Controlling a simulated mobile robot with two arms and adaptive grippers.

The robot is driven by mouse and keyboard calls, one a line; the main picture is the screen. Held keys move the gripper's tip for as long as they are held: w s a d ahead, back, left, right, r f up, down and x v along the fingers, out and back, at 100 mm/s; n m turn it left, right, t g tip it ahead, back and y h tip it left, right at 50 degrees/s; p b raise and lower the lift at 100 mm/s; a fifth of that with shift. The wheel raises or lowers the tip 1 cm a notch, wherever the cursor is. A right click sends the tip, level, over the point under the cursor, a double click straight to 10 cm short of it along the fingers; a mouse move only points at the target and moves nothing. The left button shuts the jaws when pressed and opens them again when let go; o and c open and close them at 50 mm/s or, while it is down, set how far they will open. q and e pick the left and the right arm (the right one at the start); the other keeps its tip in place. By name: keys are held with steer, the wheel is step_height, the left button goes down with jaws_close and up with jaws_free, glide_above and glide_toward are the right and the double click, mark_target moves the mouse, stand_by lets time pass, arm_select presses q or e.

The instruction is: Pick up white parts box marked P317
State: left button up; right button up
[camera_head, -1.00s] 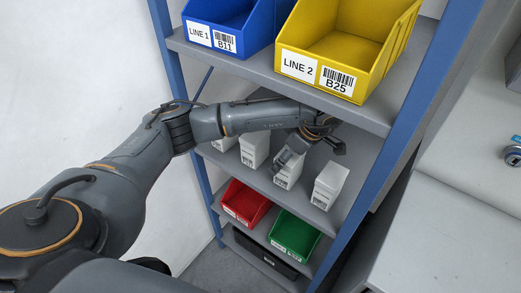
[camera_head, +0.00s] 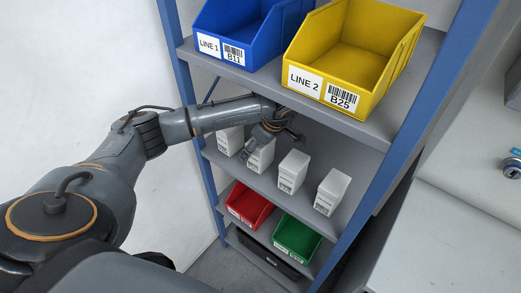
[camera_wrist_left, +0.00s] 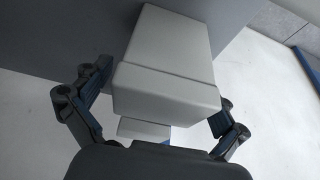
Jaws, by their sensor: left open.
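Several white parts boxes stand in a row on the middle shelf: a far-left one (camera_head: 230,140), a second (camera_head: 264,158), a third (camera_head: 293,171) and a right one (camera_head: 332,191). Their labels are too small to read, so I cannot tell which is P317. My left gripper (camera_head: 270,142) is open over the second box and partly hides it. In the left wrist view, a white box (camera_wrist_left: 165,60) lies between the spread fingers of the left gripper (camera_wrist_left: 160,98), with gaps showing at the sides. My right gripper is not in view.
A blue bin (camera_head: 245,35) and a yellow bin (camera_head: 355,60) sit on the shelf above my gripper. A red bin (camera_head: 248,204) and a green bin (camera_head: 296,237) are on the shelf below. Blue rack posts (camera_head: 400,140) flank the shelves.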

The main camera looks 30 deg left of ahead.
arm_select(q)
steer(key=c, duration=1.4)
steer(key=shift+r, duration=0.1)
